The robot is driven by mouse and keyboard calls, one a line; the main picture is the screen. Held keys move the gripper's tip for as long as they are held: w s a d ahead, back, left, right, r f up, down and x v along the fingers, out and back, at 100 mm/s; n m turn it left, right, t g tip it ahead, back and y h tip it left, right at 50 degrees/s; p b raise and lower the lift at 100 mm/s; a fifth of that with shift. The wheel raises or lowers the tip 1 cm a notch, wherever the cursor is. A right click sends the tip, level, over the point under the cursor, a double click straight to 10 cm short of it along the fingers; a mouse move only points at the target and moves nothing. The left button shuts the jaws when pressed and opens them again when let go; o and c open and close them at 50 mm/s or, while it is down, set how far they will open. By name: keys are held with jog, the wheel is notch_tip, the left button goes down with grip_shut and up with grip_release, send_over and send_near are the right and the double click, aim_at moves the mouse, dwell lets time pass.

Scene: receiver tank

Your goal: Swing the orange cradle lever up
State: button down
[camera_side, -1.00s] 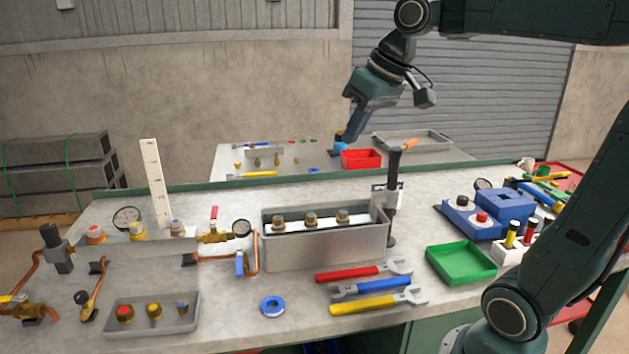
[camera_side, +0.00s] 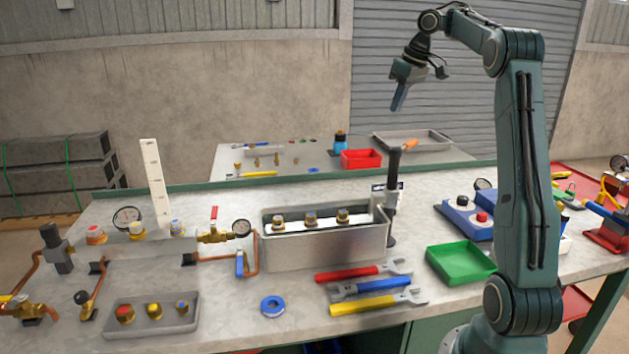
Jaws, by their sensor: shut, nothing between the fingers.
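My gripper (camera_side: 397,106) is high above the bench's back edge, pointing down, in front of the grey shutter. It is shut and empty, clearly above the lever and apart from it.
Several brass fittings (camera_side: 311,217) stand in the tank. Red, blue and yellow wrenches (camera_side: 370,303) lie in front, beside a green tray (camera_side: 460,262). A back table holds a red bin (camera_side: 361,159) and a blue bottle (camera_side: 340,142). The air around my gripper is clear.

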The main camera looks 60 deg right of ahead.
aim_at(406, 146)
jog(key=d, duration=0.1)
jog(key=s+d, duration=0.1)
jog(key=shift+s+d+f, duration=0.15)
jog(key=shift+d+f, duration=0.25)
jog(key=shift+w+a+f, duration=0.1)
jog(key=shift+w+f, duration=0.1)
jog(key=shift+f, duration=0.05)
notch_tip(406, 146, down, 8)
jog(key=s, duration=0.1)
jog(key=shift+s, duration=0.15)
dwell(1.1)
jog(key=shift+f, duration=0.15)
dwell(0.4)
